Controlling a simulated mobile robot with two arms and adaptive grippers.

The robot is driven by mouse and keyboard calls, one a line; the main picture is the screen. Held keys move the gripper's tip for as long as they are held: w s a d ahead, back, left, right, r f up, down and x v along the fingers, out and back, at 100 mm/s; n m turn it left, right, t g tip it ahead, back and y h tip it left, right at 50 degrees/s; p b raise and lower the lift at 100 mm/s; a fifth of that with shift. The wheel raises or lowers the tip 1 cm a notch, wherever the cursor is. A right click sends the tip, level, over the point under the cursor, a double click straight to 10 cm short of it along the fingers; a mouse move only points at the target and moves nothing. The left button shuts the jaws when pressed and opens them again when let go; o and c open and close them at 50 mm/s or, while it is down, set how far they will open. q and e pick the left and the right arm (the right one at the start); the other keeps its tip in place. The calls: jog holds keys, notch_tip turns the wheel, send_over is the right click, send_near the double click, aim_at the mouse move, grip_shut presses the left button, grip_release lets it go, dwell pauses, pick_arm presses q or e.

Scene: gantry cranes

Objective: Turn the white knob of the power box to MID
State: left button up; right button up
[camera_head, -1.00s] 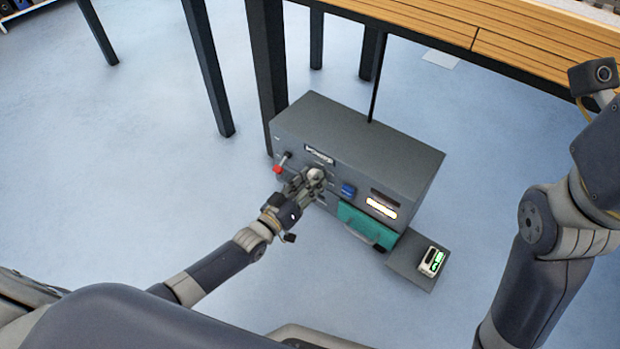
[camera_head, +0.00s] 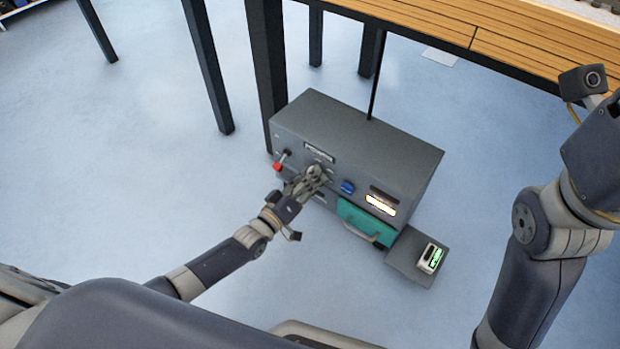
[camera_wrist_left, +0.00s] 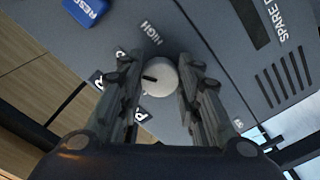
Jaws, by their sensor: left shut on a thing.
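The grey power box (camera_head: 350,140) stands on the floor by a table leg. Its round white knob (camera_wrist_left: 160,78) shows in the left wrist view between my left gripper's fingers (camera_wrist_left: 163,80); a black mark lies on its left part. HIGH is printed just above the knob there; other labels are partly hidden by the left finger. In the head view my left gripper (camera_head: 316,176) is at the box front, shut on the knob, and mostly hides it. My right arm (camera_head: 555,235) is at the right, with its gripper fingers out of view.
A red-tipped lever (camera_head: 279,166) is left of my gripper and a blue button (camera_head: 347,187) right of it. A teal drawer or panel with a handle (camera_head: 366,222) is below. A small lit device (camera_head: 431,258) sits on a grey plate. A wooden table (camera_head: 450,30) stands behind.

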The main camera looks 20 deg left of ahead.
pick_arm(q)
jog(key=o, duration=1)
jog(key=shift+o, duration=0.2)
jog(key=v, duration=1.2)
jog(key=shift+r, duration=0.15)
